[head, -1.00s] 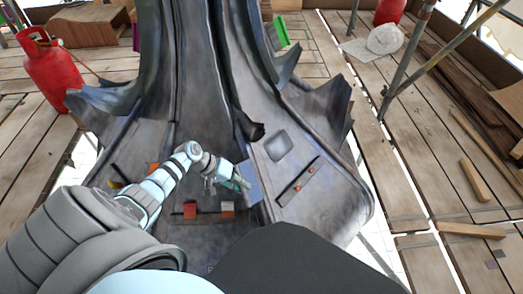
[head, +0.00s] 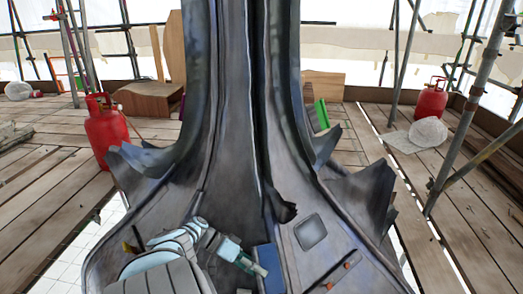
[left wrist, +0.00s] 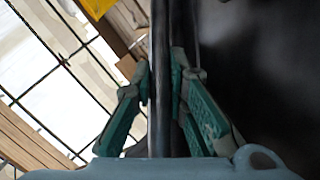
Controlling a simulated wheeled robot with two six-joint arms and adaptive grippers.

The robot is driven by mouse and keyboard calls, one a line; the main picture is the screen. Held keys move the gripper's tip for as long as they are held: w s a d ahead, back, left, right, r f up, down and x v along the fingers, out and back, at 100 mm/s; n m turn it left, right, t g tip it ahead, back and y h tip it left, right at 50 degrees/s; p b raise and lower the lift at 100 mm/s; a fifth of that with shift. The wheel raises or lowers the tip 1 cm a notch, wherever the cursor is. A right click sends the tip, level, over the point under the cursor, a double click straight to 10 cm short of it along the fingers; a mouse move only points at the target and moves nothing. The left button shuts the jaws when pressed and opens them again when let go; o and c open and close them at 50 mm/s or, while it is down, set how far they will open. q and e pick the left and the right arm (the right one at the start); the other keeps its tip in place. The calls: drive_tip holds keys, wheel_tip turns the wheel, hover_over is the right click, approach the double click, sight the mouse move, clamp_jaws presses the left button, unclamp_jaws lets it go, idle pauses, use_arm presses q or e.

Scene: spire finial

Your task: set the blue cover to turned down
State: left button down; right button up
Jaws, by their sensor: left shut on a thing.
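The blue cover (head: 269,264) is a flat blue panel on the dark metal base of the spire (head: 230,130), low in the head view. My left gripper (head: 256,268) reaches it from the left and is shut on its left edge. In the left wrist view, the green fingers of my left gripper (left wrist: 162,88) close on both sides of a thin upright plate, seen edge-on, which is the blue cover (left wrist: 160,50). My right gripper is not in view.
A grey square plate (head: 311,232) and a bar with orange knobs (head: 340,275) lie right of the cover. A dark curled flap (head: 282,207) juts out just above it. Red gas cylinders (head: 105,132) stand on the plank floor, among scaffold poles (head: 470,95).

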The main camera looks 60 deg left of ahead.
use_arm(q)
drive_tip(key=shift+s+f, duration=0.1)
drive_tip(key=c, duration=1.6)
unclamp_jaws()
drive_tip(key=shift+o, duration=0.2)
